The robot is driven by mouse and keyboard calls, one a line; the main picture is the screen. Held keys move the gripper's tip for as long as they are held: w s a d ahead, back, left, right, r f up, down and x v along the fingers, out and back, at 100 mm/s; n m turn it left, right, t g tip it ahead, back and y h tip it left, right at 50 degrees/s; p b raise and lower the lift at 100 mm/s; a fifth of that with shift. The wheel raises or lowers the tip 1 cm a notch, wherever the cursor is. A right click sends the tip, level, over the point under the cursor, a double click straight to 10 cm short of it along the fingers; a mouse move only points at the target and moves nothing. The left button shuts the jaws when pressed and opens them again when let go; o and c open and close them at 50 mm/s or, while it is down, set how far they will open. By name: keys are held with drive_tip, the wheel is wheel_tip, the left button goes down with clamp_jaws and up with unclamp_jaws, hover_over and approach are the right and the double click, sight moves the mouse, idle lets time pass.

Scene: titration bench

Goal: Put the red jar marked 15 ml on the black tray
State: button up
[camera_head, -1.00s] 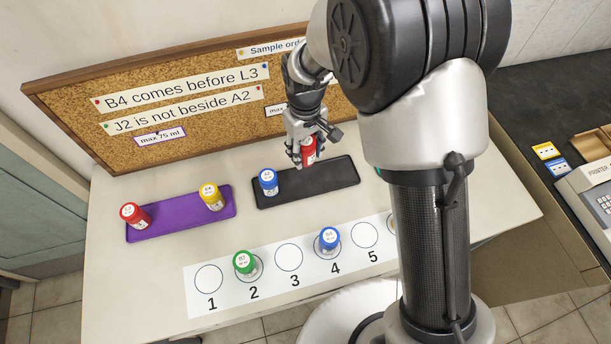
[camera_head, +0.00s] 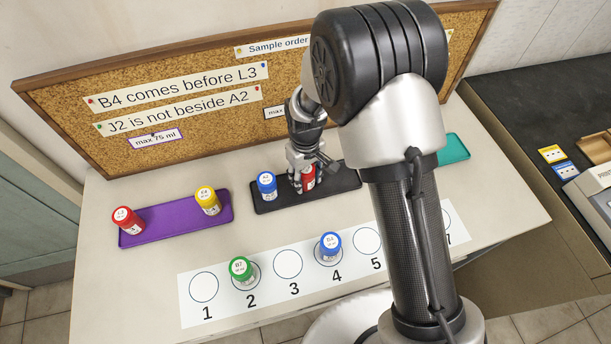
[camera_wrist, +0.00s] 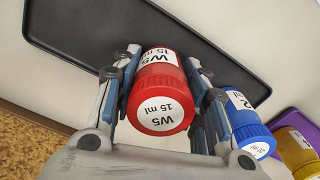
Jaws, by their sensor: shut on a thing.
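The red jar (camera_head: 308,177), marked W5 15 ml, is between the fingers of my gripper (camera_head: 303,182), which is shut on it. The wrist view shows the same jar (camera_wrist: 162,92) with its label and cap toward the camera. It is upright over the black tray (camera_head: 337,183), to the right of a blue jar (camera_head: 267,185). I cannot tell whether its base touches the tray. The black tray (camera_wrist: 245,40) also shows in the wrist view, and the blue jar (camera_wrist: 243,122) is beside my gripper there.
A purple tray (camera_head: 160,223) at left holds a red jar (camera_head: 127,220) and a yellow jar (camera_head: 208,200). A numbered strip (camera_head: 222,312) in front holds a green jar (camera_head: 241,270) and a blue jar (camera_head: 329,247). A teal tray (camera_head: 454,148) is partly hidden by my arm. A corkboard (camera_head: 200,85) stands behind.

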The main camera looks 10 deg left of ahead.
drive_tip(key=shift+f, duration=0.15)
drive_tip(key=o, duration=1)
drive_tip(key=shift+c, duration=0.2)
wheel_tip(320, 180, up, 12)
drive_tip(key=p, duration=0.4)
drive_tip(key=shift+d+r, duration=0.15)
drive_tip(key=shift+r, duration=0.25)
drive_tip(key=s+d+r+m+t, duration=0.15)
drive_tip(key=s+d+r, duration=0.25)
drive_tip(key=d+r, duration=0.4)
drive_tip(key=s+d+r+m+t, duration=0.1)
drive_tip(key=s+d+r+m, duration=0.2)
drive_tip(key=d+r, duration=0.5)
drive_tip(key=s+d+r+m+t, duration=0.1)
drive_tip(key=s+d+r+m, duration=0.1)
drive_tip(key=s, duration=0.5)
drive_tip(key=s+d+r+m+t, duration=0.1)
drive_tip(key=s+d+r+m, duration=0.1)
drive_tip(key=s, duration=0.5)
wheel_tip(320, 180, up, 2)
drive_tip(key=shift+s+d+r, duration=0.1)
drive_tip(key=shift+s+d, duration=0.05)
drive_tip(key=shift+d, duration=0.75)
